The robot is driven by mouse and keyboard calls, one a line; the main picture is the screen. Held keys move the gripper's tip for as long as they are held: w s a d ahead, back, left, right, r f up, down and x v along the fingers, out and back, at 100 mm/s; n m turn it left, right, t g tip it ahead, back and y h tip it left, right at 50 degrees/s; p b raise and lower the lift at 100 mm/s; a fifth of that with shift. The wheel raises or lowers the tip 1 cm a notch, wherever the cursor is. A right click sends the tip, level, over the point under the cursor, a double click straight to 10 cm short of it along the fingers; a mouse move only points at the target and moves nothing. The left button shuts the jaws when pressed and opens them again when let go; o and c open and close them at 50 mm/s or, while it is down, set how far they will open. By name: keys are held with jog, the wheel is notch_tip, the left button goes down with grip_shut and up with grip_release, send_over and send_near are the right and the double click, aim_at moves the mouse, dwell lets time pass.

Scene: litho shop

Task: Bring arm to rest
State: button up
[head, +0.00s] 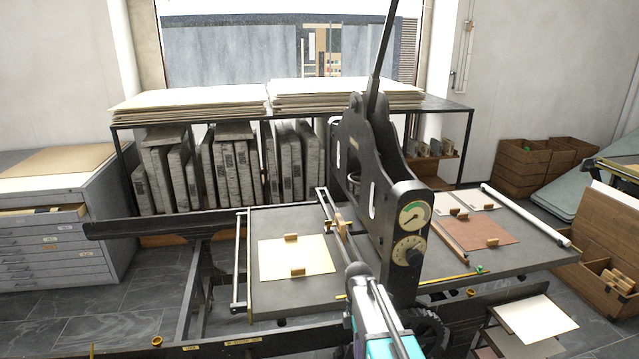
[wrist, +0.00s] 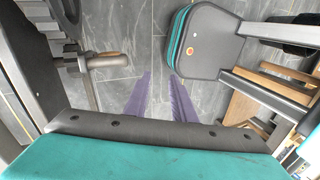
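My arm shows at the bottom centre of the head view as a teal and grey link, in front of the press bed. My gripper is not clearly visible in the head view. In the wrist view my gripper (wrist: 160,76) shows as two purple fingers that stand apart. Grey floor tiles show between them, and nothing is held. The wrist camera looks down toward the floor.
The black press (head: 375,165) with its dial stands close beyond my arm. Its grey bed (head: 285,222) carries a cream sheet (head: 296,256). A rack of stones (head: 223,165) stands behind, a drawer cabinet (head: 52,235) left, wooden crates (head: 525,165) right. Floor is open at lower left.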

jog(key=s+d+f+m, duration=0.2)
jog(key=s+f+m, duration=0.7)
jog(key=s+f, duration=0.4)
jog(key=s+d+f+m+g, duration=0.1)
jog(key=s+d+f+m, duration=0.2)
jog(key=s+f+m, duration=0.6)
jog(key=s+f, duration=0.5)
jog(key=s, duration=0.4)
jog(key=shift+s+d+f+m+b, duration=0.25)
jog(key=shift+s+d+m+b, duration=0.05)
jog(key=shift+d+m, duration=0.1)
